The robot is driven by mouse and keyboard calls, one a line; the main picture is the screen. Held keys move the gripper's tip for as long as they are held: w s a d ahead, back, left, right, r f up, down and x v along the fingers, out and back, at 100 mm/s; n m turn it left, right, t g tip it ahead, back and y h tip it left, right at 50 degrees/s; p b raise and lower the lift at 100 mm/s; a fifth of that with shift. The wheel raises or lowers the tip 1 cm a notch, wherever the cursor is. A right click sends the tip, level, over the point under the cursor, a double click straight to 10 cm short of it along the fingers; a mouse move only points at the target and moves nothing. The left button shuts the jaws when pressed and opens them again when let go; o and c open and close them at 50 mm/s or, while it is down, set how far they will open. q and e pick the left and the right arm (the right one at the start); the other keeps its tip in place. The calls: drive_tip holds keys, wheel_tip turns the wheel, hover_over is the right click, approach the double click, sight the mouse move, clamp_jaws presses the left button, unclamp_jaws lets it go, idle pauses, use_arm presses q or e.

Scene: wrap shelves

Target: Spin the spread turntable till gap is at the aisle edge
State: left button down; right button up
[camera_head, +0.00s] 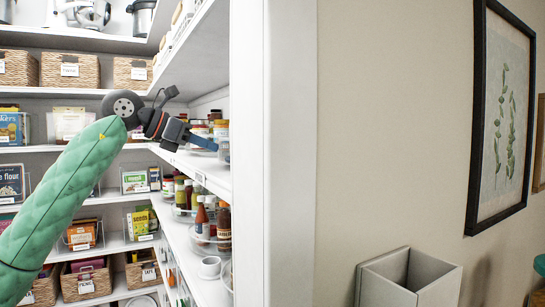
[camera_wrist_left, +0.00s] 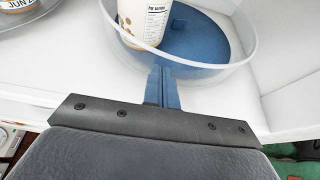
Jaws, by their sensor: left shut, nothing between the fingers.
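The turntable shows in the left wrist view as a round clear-walled tray (camera_wrist_left: 243,62) with a blue base. In the head view my left gripper (camera_head: 207,143) is at the shelf edge, in front of several jars (camera_head: 221,129). The tray's far side is out of view. My right gripper is not seen.
Below is a shelf with bottles (camera_head: 201,216) in clear trays. A white door frame (camera_head: 290,150) stands close on the right. Another clear tray with a jar (camera_wrist_left: 18,5) shows at upper left in the wrist view. Baskets (camera_head: 70,69) line the back shelves.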

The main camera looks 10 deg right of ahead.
use_arm(q)
drive_tip(key=shift+w, duration=0.25)
drive_tip(key=shift+a, duration=0.25)
drive_tip(key=a+b, duration=0.1)
drive_tip(key=a, duration=0.1)
drive_tip(key=shift+s+a, duration=0.1)
drive_tip(key=shift+a, duration=0.3)
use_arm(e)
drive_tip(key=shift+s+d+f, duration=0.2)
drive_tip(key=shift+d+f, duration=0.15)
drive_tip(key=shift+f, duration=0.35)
